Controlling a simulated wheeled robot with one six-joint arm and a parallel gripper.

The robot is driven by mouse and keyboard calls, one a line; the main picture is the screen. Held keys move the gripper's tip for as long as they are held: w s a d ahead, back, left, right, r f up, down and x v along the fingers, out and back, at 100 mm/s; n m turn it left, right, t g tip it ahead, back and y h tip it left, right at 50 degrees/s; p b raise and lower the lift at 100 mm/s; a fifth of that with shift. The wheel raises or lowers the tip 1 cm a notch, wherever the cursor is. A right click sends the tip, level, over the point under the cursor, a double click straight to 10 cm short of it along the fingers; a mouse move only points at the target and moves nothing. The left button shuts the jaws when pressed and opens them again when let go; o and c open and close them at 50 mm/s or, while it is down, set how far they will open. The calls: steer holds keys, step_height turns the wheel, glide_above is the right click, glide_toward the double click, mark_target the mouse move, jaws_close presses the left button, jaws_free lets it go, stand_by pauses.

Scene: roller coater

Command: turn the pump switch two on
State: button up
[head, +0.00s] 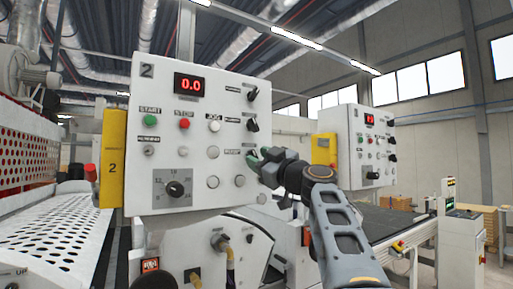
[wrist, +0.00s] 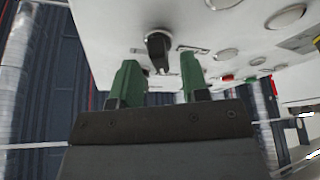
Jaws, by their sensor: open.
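The white control panel marked 2 (head: 148,72) fills the middle of the head view. Its right column has black rotary switches, an upper one (head: 251,94) and a middle one (head: 252,125). A lower label (head: 231,152) is too small to read surely, and the switch beside it is hidden behind my gripper (head: 258,157). In the wrist view a black switch knob (wrist: 158,50) stands between the green fingertips of my gripper (wrist: 159,72). The gripper is open, with a visible gap on each side of the knob. I cannot tell the switch's set position.
The panel also has a red display (head: 188,85), several push buttons and a dial (head: 174,189). A yellow box (head: 113,158) is on its left side. A second control panel (head: 360,145) and a conveyor (head: 385,222) stand to the right, behind my arm.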

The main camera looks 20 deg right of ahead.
steer(key=shift+x, duration=0.75)
steer(key=shift+c, duration=0.4)
jaws_close()
